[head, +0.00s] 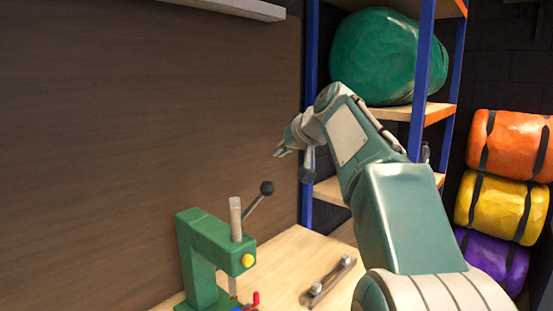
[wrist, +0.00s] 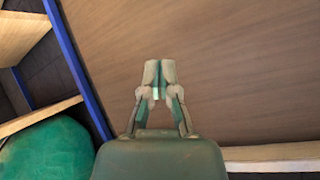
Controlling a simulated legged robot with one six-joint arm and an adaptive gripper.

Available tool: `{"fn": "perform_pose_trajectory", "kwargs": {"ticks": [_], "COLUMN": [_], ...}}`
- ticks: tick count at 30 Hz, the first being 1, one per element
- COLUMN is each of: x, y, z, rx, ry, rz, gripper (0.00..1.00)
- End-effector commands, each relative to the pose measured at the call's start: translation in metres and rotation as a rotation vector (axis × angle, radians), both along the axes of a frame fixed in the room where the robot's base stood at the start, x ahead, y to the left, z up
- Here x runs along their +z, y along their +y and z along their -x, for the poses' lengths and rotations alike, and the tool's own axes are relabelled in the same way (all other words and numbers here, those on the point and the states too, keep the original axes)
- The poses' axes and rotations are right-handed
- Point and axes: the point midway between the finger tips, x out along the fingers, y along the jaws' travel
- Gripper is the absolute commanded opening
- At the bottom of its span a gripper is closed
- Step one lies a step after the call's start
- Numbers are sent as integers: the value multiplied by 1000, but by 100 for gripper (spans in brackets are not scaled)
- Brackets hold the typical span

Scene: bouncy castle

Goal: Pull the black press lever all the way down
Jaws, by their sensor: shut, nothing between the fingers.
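The green press (head: 207,252) stands on the wooden table at the lower left of the head view. Its black lever (head: 256,201) slants up and to the right and ends in a round black knob (head: 266,187). A light upright ram (head: 236,218) shows at the press head. My gripper (head: 278,153) is above and a little right of the knob, apart from it. In the wrist view my gripper (wrist: 159,68) has its fingertips together with nothing between them. The press and lever are not in the wrist view.
A metal bar with two knobs (head: 327,283) lies on the table (head: 287,260) right of the press. A blue-post shelf (head: 309,120) with a green bundle (head: 378,57) stands behind my arm. Orange, yellow and purple rolls (head: 500,207) are stacked at right. A brown wall (head: 130,120) backs the table.

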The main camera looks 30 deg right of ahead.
Motion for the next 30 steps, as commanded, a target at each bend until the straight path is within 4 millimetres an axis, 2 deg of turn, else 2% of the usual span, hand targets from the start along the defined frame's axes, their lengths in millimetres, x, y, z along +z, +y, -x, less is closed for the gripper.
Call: {"fn": "perform_pose_trajectory", "kwargs": {"ticks": [6, 14, 21, 30], "x": [-24, -47, -57, -66], "y": [9, 16, 18, 21], "z": [-34, -66, -42, -30], "rx": [3, 2, -1, -1], "ry": [3, 2, 0, 0], "rz": [-1, 0, 0, 1], "gripper": [0, 0, 0, 0]}}
